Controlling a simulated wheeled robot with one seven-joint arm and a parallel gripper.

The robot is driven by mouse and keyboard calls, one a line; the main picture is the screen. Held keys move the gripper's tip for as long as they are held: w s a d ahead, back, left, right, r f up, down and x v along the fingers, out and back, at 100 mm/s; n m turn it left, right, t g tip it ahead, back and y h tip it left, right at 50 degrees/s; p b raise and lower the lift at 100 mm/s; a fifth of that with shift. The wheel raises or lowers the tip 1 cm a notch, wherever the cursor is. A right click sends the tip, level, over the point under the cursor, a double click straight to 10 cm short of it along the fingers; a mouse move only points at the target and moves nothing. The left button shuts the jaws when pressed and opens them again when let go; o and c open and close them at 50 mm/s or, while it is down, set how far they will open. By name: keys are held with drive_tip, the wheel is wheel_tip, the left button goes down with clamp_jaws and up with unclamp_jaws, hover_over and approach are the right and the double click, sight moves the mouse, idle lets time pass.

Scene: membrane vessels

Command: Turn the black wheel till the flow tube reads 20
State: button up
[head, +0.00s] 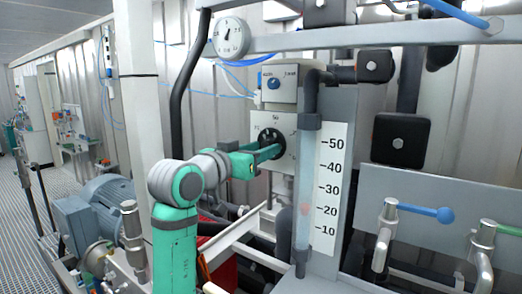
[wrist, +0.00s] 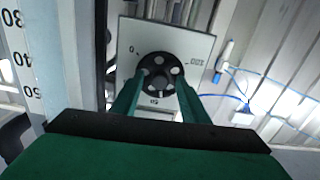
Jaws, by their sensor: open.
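The black wheel (head: 267,134) is round with holes and sits on a pale square plate with a printed scale. In the wrist view the wheel (wrist: 160,73) is face-on. My gripper (head: 270,152) is at the wheel with its green fingers apart. In the wrist view the open fingers (wrist: 161,80) reach to opposite sides of the wheel's rim; I cannot tell whether they touch it. The flow tube (head: 306,170) stands upright beside a white scale (head: 330,185) marked 10 to 50.
A box with a blue knob (head: 278,83) is above the wheel's plate. A round gauge (head: 231,38) hangs at the upper left. Blue-handled (head: 425,211) and green-handled (head: 505,231) valves stand at the right. A blue motor (head: 105,205) stands at the lower left.

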drive_tip(key=v, duration=1)
drive_tip(key=shift+s+a, duration=0.25)
drive_tip(key=shift+s, duration=0.1)
